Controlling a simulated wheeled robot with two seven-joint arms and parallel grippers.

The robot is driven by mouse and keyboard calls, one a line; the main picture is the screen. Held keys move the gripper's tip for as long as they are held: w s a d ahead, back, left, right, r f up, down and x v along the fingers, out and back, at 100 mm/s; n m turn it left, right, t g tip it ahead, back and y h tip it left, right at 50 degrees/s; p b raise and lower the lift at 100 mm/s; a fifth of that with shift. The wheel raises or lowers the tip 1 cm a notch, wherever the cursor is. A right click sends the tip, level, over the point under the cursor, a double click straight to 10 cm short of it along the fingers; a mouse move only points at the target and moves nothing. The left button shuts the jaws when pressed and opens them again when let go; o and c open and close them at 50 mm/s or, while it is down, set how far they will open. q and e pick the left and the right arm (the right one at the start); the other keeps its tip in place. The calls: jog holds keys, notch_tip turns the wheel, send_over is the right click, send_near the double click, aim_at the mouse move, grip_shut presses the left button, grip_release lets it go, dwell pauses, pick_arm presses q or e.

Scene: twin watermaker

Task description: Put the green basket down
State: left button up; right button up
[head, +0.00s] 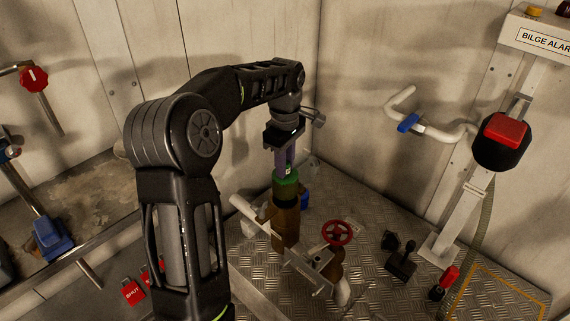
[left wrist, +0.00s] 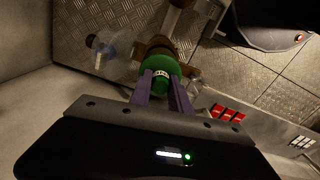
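The green basket (head: 286,184) is a short green cylinder right at the top of the brown strainer body (head: 285,228). I cannot tell whether it rests in the body or hangs just above it. My left gripper (head: 286,168) points down onto it, its purple fingers on either side of its narrow labelled top part. In the left wrist view the green basket (left wrist: 160,66) shows as a round green top, with the fingertips of my left gripper (left wrist: 160,80) closed on its near side. The basket's lower part is hidden. My right gripper is not in view.
A red handwheel (head: 337,233) and pipework stand close to the right of the strainer. Red tags (head: 133,291) lie at lower left. A blue-handled lever (head: 409,123) and a bilge alarm post (head: 470,205) are at the right. Chequered floor plate lies around.

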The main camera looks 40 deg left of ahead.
aim_at(292, 174)
pick_arm(q)
grip_shut()
jog(key=shift+r, duration=0.1)
jog(key=shift+w+d+r+p, duration=0.1)
jog(key=shift+r+p, duration=0.25)
jog(key=r, duration=0.1)
jog(key=d+r+m+p, duration=0.1)
jog(key=r+p, duration=0.1)
jog(key=shift+w+d, duration=0.2)
jog(key=shift+w, duration=0.1)
jog(key=w+d+m+b, duration=0.1)
jog(key=w+d+m, duration=0.1)
jog(key=d+m, duration=0.7)
jog(key=w+d+m+b, duration=0.1)
jog(key=w+d+m, duration=0.1)
jog(key=d+m, duration=0.6)
jog(key=d, duration=0.3)
jog(key=shift+d+f+m+b, duration=0.25)
jog(key=shift+d+m+b, duration=0.05)
jog(key=shift+d+m, duration=0.1)
